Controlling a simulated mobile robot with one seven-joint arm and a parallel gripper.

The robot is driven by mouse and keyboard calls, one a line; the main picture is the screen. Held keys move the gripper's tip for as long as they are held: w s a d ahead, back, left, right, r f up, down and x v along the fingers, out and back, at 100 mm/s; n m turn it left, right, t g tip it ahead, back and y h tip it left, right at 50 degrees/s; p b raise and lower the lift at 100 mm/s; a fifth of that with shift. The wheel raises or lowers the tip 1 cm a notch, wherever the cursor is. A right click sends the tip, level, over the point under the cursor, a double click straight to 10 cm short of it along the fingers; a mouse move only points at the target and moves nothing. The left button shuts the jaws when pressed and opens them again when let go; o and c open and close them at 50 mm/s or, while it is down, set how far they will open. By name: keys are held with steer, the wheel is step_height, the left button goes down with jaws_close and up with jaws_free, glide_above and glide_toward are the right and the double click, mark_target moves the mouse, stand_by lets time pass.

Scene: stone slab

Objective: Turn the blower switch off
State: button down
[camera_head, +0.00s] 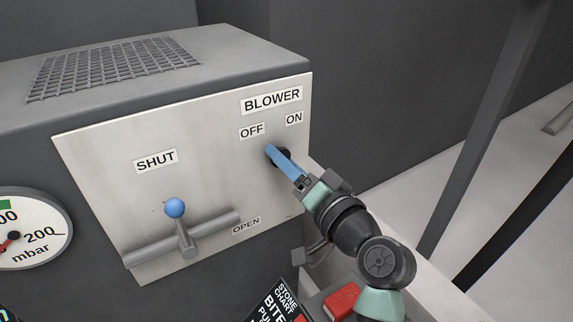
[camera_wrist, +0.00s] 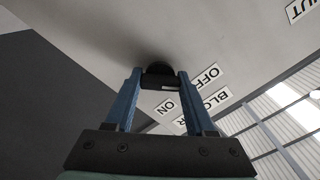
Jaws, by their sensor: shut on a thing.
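The blower switch (camera_head: 285,156) is a black knob on the pale panel (camera_head: 215,165), below the OFF label (camera_head: 252,131) and the ON label (camera_head: 294,118). My gripper (camera_head: 274,152) reaches it from the lower right and partly hides it. In the wrist view, the blue fingers of my gripper (camera_wrist: 159,77) stand on both sides of the black switch (camera_wrist: 158,83) and are shut on it. Which label the switch points to cannot be told, as the fingers cover it.
A lever with a blue ball (camera_head: 174,208) sits on the panel's lower left, between SHUT and OPEN labels. A round mbar gauge (camera_head: 35,240) is at the far left. A dark post (camera_head: 480,130) stands at the right. A mesh grille (camera_head: 115,68) tops the box.

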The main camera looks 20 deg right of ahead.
stand_by(0.3)
steer(key=shift+c, duration=1.2)
jaws_free()
steer(key=shift+s, duration=0.1)
steer(key=p+v, duration=0.1)
steer(key=v, duration=1.1)
steer(key=shift+s+d, duration=0.15)
steer(key=shift+s, duration=0.2)
